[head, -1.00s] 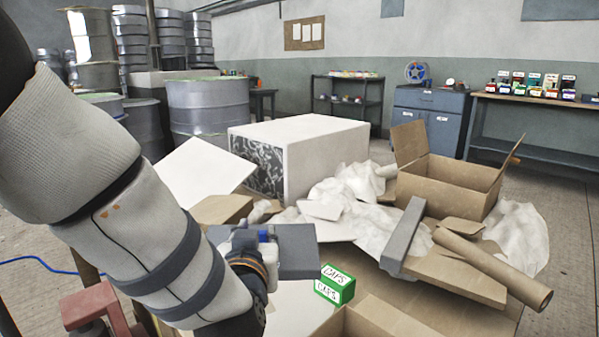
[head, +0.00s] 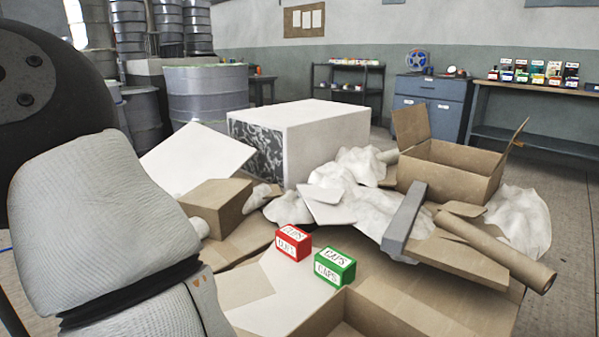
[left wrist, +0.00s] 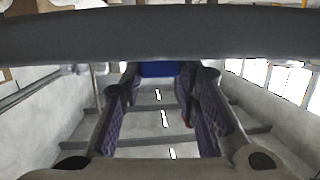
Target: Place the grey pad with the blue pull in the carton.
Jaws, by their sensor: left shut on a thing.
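In the left wrist view my left gripper (left wrist: 158,78) is shut on the blue pull (left wrist: 158,69). The grey pad (left wrist: 160,35) spans the top of that view as a dark band, held off any surface. In the head view only my left arm shows; the gripper and pad are out of that picture. An open carton (head: 435,312) stands at the front bottom edge, partly cut off. Another open cardboard box (head: 450,180) with raised flaps stands at the back right. I cannot tell which is the task's carton. My right gripper is not in view.
A red box (head: 293,242) and a green box (head: 334,267) stand behind the front carton. A grey bar (head: 404,217), a cardboard tube (head: 495,250) and crumpled sheeting (head: 357,205) clutter the right. A large white block (head: 310,140) stands behind.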

